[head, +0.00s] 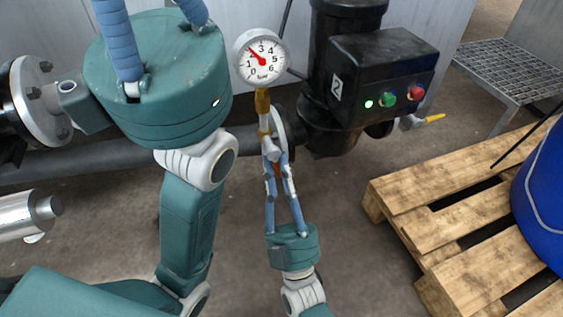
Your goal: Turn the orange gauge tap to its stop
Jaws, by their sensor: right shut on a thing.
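The round pressure gauge (261,58) stands on a brass fitting (262,103) beside the black pipework, its red needle pointing to the upper left, near 2. Below it is the gauge tap; only a small orange-red part (277,170) shows between the fingers of my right gripper (274,153). That gripper reaches up from below, its blue fingers converging, and is shut on the tap. How far the tap is turned is hard to see. My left gripper (150,40) is large and close at the upper left; its fingertips are cut off by the top edge.
A black actuator box (383,70) with green and red buttons sits right of the gauge. A small valve with a yellow lever (434,118) is below it. A wooden pallet (435,195) with a blue drum (545,190) stands at the right. Bare floor lies between.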

